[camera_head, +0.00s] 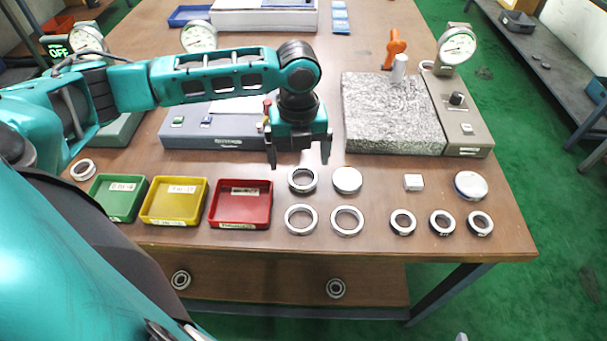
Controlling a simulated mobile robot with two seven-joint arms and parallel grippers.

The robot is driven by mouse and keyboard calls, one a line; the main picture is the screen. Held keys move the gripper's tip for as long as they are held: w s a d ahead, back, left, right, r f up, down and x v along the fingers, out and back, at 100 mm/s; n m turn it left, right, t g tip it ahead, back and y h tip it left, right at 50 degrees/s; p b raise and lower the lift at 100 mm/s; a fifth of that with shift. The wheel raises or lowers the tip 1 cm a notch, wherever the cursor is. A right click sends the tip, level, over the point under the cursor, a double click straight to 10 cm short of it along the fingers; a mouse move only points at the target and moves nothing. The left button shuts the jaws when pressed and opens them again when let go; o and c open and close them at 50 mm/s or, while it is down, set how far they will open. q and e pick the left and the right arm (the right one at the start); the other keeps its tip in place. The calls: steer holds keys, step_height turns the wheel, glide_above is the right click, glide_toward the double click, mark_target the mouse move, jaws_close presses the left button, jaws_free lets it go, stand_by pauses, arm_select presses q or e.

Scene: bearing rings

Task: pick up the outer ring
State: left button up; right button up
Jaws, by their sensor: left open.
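Several metal rings lie on the wooden table in front of me. Two larger thin rings, a left one (300,220) and a right one (347,221), lie near the front edge, right of the red tray. Another ring (302,180) with a darker inside lies just behind them. Three smaller, thicker rings (403,222) lie in a row further right. I cannot tell for sure which is the outer ring. My left gripper (299,157) points down, open and empty, above and slightly behind the ring with the darker inside. My right gripper is out of view.
Green (104,207), yellow (160,215) and red (225,219) trays stand at left. A granite plate (390,115) with a dial gauge (456,48) stands behind. A lower shelf holds two bearings.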

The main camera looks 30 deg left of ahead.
mark_target(303, 177)
arm_select(q)
steer(key=f, duration=0.4)
steer(key=w+f, duration=0.1)
steer(key=shift+d+f+b, duration=0.1)
steer(key=shift+f+b, duration=0.25)
steer(key=shift+f, duration=0.3)
steer(key=shift+c, duration=0.3)
steer(key=c, duration=1.1)
steer(key=shift+r, duration=0.2)
